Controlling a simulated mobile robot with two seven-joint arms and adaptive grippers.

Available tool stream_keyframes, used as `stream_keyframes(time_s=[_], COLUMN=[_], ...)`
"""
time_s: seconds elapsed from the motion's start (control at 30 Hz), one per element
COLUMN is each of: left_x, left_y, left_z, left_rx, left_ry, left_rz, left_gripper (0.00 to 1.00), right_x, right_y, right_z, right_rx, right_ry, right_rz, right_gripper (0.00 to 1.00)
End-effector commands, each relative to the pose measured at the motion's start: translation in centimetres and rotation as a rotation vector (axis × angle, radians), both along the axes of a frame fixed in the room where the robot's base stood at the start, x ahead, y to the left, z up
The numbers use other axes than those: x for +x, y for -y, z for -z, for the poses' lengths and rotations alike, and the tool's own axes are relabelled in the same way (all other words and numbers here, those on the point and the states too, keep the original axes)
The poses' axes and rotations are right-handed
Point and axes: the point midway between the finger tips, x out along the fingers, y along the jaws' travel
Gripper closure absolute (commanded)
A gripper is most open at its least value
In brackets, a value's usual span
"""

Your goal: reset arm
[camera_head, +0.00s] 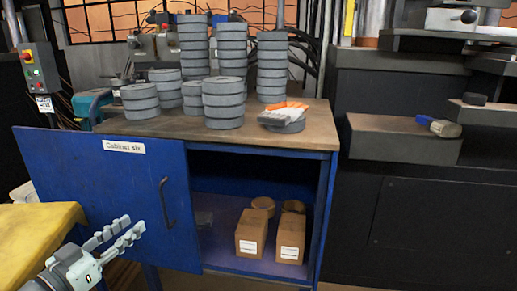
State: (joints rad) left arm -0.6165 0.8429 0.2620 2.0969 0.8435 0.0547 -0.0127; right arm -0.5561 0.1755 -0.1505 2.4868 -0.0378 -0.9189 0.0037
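My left gripper (134,224) is at the lower left, in front of the blue cabinet door (100,190). Its two fingers point up and right with a gap between them, and nothing shows in it. The door stands open to the left, with a dark handle (167,202) and a label reading "Cabinet six". The gripper's tips appear short of the handle; I cannot tell the exact distance. Grey flap discs (223,98) stand in several stacks on the cabinet top (170,126). My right gripper is not in view.
Cardboard boxes (251,232) and round brown items (263,205) sit inside the open cabinet. An orange-and-white item (284,112) lies on a disc at the top's right. A yellow surface (35,235) is at the left. A brush (440,126) lies on the right shelf.

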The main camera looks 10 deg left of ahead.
Motion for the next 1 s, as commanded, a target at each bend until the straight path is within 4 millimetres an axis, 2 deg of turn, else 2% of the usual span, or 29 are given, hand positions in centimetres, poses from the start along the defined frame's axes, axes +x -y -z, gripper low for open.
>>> stream_keyframes(time_s=[0.07, 0.17, 0.27, 0.3, 0.4, 0.5, 0.6, 0.7, 0.8, 1.0], left_x=[-0.4, -1.5, -3.7, -4.9, -8.3, -12.3, -15.6, -17.9, -19.1, -19.5], left_y=[0.2, 0.8, 2.0, 2.5, 4.3, 6.2, 7.9, 9.0, 9.5, 9.6], left_z=[1.7, 6.0, 11.6, 13.8, 18.9, 22.6, 24.6, 25.6, 26.0, 26.2], left_rx=[0.016, 0.060, 0.120, 0.145, 0.203, 0.259, 0.302, 0.333, 0.348, 0.355], left_ry=[-0.058, -0.198, -0.394, -0.478, -0.699, -0.909, -1.071, -1.181, -1.237, -1.253], left_rz=[-0.012, -0.035, -0.065, -0.079, -0.111, -0.142, -0.169, -0.189, -0.200, -0.203], left_gripper=[0.70, 0.70, 0.70, 0.70, 0.70, 0.70, 0.70, 0.70, 0.70, 0.70], right_x=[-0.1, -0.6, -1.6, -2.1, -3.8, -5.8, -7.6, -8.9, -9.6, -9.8], right_y=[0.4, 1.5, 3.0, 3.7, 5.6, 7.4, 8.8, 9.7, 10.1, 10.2], right_z=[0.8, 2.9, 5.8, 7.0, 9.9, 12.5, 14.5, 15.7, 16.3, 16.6], right_rx=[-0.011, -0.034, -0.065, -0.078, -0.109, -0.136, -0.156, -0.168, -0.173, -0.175], right_ry=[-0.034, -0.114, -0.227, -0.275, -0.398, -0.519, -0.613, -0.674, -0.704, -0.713], right_rz=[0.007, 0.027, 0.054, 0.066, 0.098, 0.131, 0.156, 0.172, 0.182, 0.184], right_gripper=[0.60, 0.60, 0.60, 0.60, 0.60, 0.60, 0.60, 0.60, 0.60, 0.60])
